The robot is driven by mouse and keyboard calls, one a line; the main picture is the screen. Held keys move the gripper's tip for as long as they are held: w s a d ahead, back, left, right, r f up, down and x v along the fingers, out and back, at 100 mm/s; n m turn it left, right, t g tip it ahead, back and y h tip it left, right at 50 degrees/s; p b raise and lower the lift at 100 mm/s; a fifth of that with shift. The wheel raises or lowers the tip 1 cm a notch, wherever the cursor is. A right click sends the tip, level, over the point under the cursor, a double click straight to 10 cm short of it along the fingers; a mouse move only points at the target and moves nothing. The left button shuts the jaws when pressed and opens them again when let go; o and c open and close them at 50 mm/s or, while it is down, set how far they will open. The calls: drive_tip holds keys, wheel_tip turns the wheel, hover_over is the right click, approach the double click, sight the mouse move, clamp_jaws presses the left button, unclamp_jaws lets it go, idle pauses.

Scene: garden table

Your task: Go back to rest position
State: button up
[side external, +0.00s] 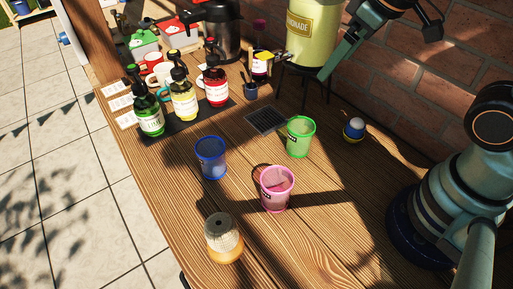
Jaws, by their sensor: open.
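My gripper (381,52) is at the top right in the side external view, raised above the table in front of the brick wall. Its jaws are spread apart, with nothing seen between them. One jaw tip overlaps the yellow drink dispenser (312,35) in the picture; I cannot tell whether they touch. Part of the gripper is cut off by the top edge. The wooden table (330,235) lies below it.
A blue cup (211,160), a green cup (300,138) and a pink cup (276,190) stand mid-table. A jar (224,240) is at the front. Pump bottles (184,100) stand on a dark mat. A small blue-and-yellow object (354,130) sits near the wall.

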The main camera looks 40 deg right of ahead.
drive_tip(key=shift+s+d+r+m+t+h, duration=0.15)
drive_tip(key=shift+d+r+m, duration=0.1)
drive_tip(key=shift+d+m, duration=0.3)
drive_tip(key=shift+s+d+r+m+t+h, duration=0.1)
drive_tip(key=shift+d+r+m+t, duration=0.15)
drive_tip(key=shift+d, duration=0.4)
drive_tip(key=shift+s+d+r+m+t+h, duration=0.15)
drive_tip(key=shift+d+r+m, duration=0.1)
drive_tip(key=shift+d+m, duration=0.3)
